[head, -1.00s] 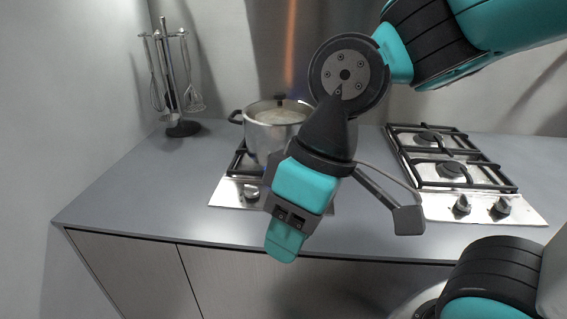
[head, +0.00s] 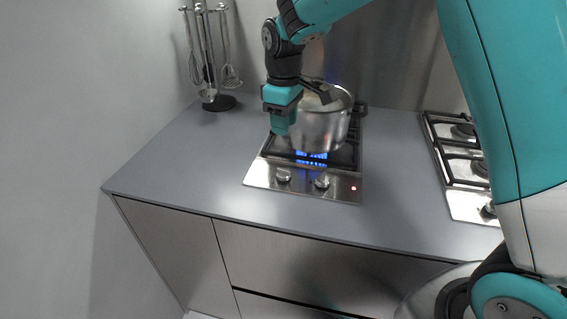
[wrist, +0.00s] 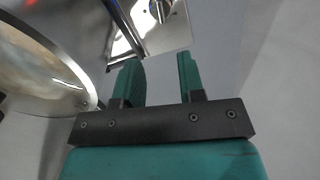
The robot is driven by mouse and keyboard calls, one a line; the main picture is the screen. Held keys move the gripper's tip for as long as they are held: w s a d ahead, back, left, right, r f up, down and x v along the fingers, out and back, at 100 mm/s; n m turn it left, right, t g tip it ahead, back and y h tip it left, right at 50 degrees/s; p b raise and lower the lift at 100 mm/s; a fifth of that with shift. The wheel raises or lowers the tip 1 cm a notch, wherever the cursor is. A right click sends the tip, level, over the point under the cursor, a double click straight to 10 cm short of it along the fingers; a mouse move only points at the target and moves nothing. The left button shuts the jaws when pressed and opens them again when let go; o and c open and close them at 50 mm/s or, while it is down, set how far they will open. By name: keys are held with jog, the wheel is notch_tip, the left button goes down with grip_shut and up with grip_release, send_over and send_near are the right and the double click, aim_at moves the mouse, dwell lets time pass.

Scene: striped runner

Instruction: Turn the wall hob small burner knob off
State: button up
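The wall hob (head: 258,176) is a steel plate on the grey counter, nearer the left wall. It has two front knobs, a left knob (head: 283,176) and a right knob (head: 322,181). I cannot tell which one serves the small burner. A blue flame (head: 311,157) burns under the pot, and a red light (head: 354,188) glows at the right front corner. My gripper (head: 280,130) points down, above the hob's left side beside the pot. In the wrist view its fingers (wrist: 163,78) are apart and empty. A knob (wrist: 158,10) shows beyond them on the steel plate.
A utensil stand (head: 217,103) is at the back left. A second hob (head: 465,208) lies at right, partly behind my arm. Counter to the left is clear.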

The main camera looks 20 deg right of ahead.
aim_at(284, 169)
notch_tip(284, 169, down, 13)
jog(key=shift+r+p, duration=0.1)
jog(key=shift+p, duration=0.75)
